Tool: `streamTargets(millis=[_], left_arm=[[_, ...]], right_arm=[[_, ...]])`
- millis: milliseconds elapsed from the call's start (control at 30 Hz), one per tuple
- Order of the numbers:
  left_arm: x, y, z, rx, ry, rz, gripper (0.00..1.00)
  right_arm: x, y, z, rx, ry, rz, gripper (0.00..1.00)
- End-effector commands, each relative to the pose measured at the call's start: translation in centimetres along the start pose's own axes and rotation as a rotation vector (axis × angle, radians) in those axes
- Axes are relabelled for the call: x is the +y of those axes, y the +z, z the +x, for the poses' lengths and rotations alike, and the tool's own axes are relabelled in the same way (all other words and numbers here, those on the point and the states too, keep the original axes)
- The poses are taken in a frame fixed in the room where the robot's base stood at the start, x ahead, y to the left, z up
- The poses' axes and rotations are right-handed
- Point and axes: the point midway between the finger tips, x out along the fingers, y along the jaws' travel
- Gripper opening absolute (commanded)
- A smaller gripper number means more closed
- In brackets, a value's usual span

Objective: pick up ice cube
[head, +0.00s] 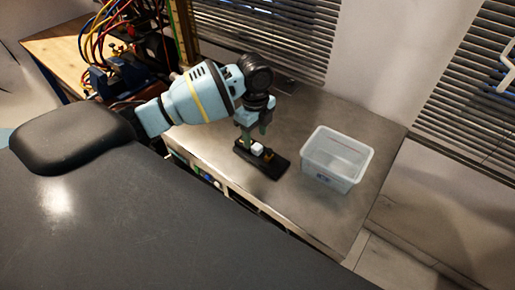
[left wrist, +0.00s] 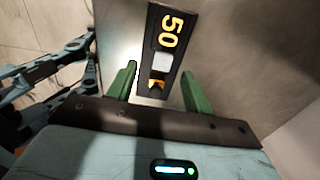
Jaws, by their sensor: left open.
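A small white ice cube (head: 257,149) rests on a narrow black plate (head: 270,169) on the metal table. In the left wrist view the cube (left wrist: 162,62) sits on the plate (left wrist: 172,85), between the yellow marks "50" and what looks like a "K". My left gripper (head: 257,134) points down just above the cube. In the left wrist view its green fingers (left wrist: 160,72) are apart, one to each side of the plate, and nothing is held. The gap in height between fingertips and cube is hard to judge. My right gripper is not in view.
A clear, open, empty-looking plastic bin (head: 338,160) stands right of the plate on the metal table (head: 309,222). A rig with coloured cables (head: 120,70) stands at the upper left. Window blinds (head: 275,40) are behind the table. Bare table lies around the bin.

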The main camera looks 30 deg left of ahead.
Motion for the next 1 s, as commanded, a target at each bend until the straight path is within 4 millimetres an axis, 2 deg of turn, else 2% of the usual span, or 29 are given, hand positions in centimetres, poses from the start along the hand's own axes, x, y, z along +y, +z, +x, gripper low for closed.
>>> streamTargets(millis=[133,433,767,1000], left_arm=[[-0.1,-0.1,0.6,0.001,-0.001,0.000,0.51],[-0.3,-0.3,4.5,0.000,-0.001,0.001,0.51],[-0.4,-0.3,5.1,-0.001,-0.003,0.001,0.51],[-0.4,-0.3,5.0,-0.001,-0.004,0.001,0.20]], right_arm=[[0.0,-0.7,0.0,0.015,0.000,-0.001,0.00],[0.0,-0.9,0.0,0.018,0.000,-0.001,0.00],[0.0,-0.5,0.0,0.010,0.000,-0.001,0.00],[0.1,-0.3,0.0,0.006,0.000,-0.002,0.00]])
